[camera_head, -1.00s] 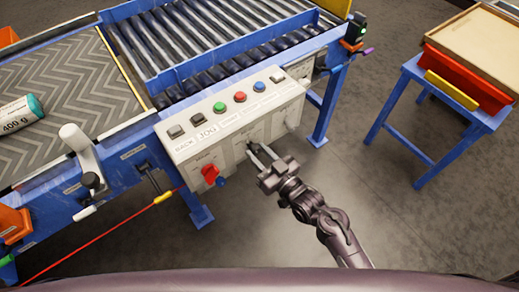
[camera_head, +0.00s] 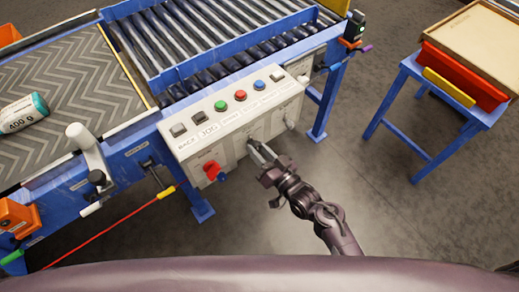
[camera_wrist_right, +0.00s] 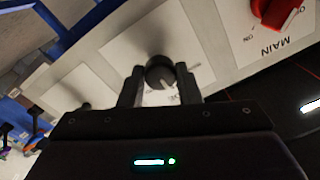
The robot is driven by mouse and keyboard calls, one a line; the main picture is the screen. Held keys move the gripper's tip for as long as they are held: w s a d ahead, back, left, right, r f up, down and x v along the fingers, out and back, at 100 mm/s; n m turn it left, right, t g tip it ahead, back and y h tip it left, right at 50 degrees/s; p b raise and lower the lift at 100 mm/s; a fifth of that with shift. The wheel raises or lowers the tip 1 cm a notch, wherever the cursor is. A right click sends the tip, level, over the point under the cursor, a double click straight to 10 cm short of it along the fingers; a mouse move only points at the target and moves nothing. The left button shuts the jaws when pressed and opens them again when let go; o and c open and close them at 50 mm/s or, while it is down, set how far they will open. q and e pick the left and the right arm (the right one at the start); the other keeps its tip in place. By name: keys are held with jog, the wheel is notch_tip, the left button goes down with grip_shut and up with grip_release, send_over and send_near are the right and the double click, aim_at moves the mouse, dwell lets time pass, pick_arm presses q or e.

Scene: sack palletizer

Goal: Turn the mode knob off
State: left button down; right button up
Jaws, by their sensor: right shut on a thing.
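The mode knob (camera_wrist_right: 160,70) is a round dark knob with a light pointer line, on a pale plate of the control panel (camera_head: 205,150). My right gripper (camera_head: 257,150) reaches the panel's front from the lower right. In the right wrist view its two dark fingers stand on either side of the knob and are shut on it. In the head view the fingers mostly hide the knob. The lettering beside the knob is partly covered by a finger. My left gripper is not in view.
A red MAIN switch (camera_head: 213,170) sits left of the knob on the same panel. Several push buttons line the panel's top. A conveyor belt (camera_head: 70,85) with a sack (camera_head: 24,113) lies at left. A blue stand (camera_head: 440,90) is at right, with clear floor between.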

jog(key=o, duration=1)
jog(key=shift+c, duration=0.2)
jog(key=v, duration=0.7)
jog(key=shift+s+d, duration=0.25)
jog(key=shift+s, duration=0.1)
jog(key=shift+f, duration=0.15)
